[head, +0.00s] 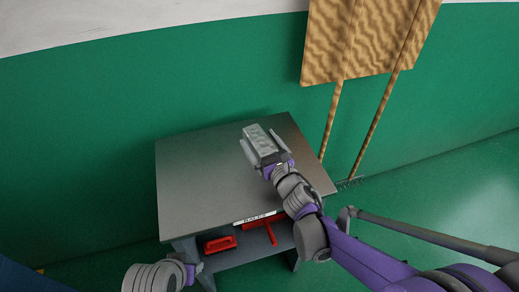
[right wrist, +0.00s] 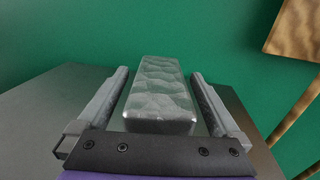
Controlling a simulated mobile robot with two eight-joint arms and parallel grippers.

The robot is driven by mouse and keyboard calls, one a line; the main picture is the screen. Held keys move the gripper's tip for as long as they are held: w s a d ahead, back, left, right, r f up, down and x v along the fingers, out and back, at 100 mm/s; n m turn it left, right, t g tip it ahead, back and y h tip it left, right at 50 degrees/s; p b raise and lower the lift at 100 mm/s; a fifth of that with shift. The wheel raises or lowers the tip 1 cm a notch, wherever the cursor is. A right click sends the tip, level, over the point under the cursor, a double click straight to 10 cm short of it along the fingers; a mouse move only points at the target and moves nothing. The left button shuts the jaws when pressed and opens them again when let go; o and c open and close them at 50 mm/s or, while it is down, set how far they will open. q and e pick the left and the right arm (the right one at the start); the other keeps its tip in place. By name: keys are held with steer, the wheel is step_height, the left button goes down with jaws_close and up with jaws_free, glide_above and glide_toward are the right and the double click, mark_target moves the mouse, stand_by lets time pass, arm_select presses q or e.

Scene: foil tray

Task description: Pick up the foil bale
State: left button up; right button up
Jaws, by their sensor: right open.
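The foil bale (head: 257,136) is a silvery, crinkled block on the grey table (head: 195,165), near its back right part. It also shows in the right wrist view (right wrist: 160,88), lying lengthwise between two fingers. My right gripper (head: 262,143) is open, with one finger along each side of the bale. The right wrist view shows a gap between the bale and each finger of the gripper (right wrist: 161,72). Whether the bale touches the table is hard to tell. My left gripper (head: 192,271) is low at the bottom left, in front of the table; its fingers are not clear.
A lower shelf under the tabletop holds a red tray (head: 219,244) and another red item (head: 262,228). A label strip (head: 258,217) is on the table's front edge. A patterned brown board (head: 360,40) on poles stands behind right. The tabletop's left side is clear.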

steer(key=shift+w+a, duration=0.1)
steer(key=shift+w, duration=0.1)
jaws_close()
stand_by(0.4)
